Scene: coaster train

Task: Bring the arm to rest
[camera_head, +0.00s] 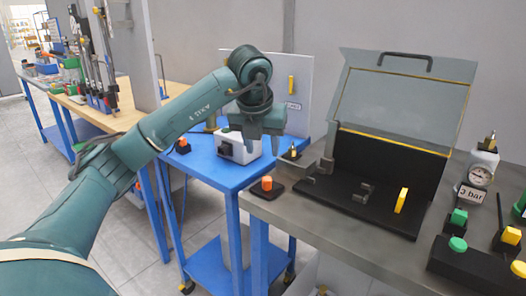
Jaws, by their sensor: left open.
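My left arm reaches in from the lower left, green and slightly bent. Its gripper (262,140) points down above the blue table (205,160), close to a white box (240,152) with a dark front. The gripper is open and no object shows between its fingers, though the fingertips are small and partly merge with the background. It hides part of the table and the back panel. My right gripper is not in view.
A grey workbench (300,207) stands at right. A wooden bench (125,115) stands at left.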

